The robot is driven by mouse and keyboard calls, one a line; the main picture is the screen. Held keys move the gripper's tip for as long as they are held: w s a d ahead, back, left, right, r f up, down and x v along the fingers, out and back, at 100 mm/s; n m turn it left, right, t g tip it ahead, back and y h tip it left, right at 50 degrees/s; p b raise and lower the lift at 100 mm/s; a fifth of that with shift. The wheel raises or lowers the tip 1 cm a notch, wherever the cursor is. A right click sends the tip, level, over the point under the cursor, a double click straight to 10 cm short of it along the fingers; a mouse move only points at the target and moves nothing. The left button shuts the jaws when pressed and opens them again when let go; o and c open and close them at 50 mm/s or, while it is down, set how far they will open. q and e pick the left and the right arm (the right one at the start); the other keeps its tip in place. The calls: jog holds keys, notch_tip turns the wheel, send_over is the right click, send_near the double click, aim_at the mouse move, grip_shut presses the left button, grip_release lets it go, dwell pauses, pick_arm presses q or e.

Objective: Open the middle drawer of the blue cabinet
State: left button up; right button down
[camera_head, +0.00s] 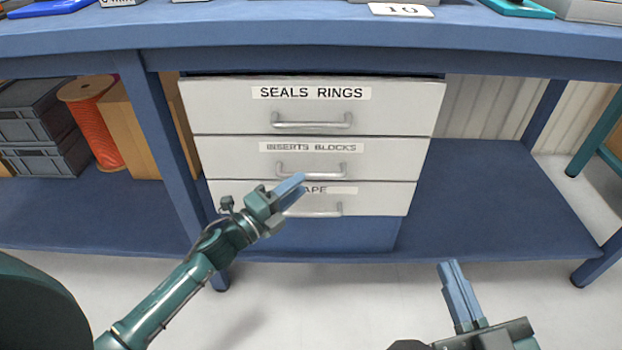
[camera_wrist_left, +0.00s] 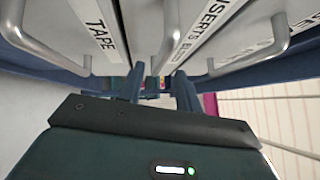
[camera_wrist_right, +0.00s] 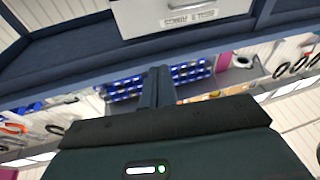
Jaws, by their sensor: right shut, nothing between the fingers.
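The blue cabinet (camera_head: 330,233) has three pale drawers stacked under the bench. The middle drawer (camera_head: 225,155), labelled INSERTS BLOCKS, looks closed, its front in line with its neighbours. Its metal bar handle (camera_head: 335,176) is partly hidden by my left gripper (camera_head: 292,188), which is at its left part. In the left wrist view the two fingers (camera_wrist_left: 157,88) are apart, with the middle handle (camera_wrist_left: 169,45) seen ahead between them. I cannot tell whether they touch it. My right gripper (camera_head: 453,275) is shut and empty, low in front and to the right of the cabinet.
The top drawer (camera_head: 220,107), SEALS RINGS, and bottom drawer (camera_head: 375,199), TAPE, have similar handles close by. A blue bench leg (camera_head: 160,125) stands left of the cabinet. An orange cable reel (camera_head: 95,125) and grey crates (camera_head: 35,112) sit on the lower shelf. Floor in front is clear.

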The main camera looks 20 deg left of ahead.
aim_at(311, 174)
pick_arm(q)
jog(key=x, duration=0.5)
jog(key=shift+b, duration=0.35)
grip_shut()
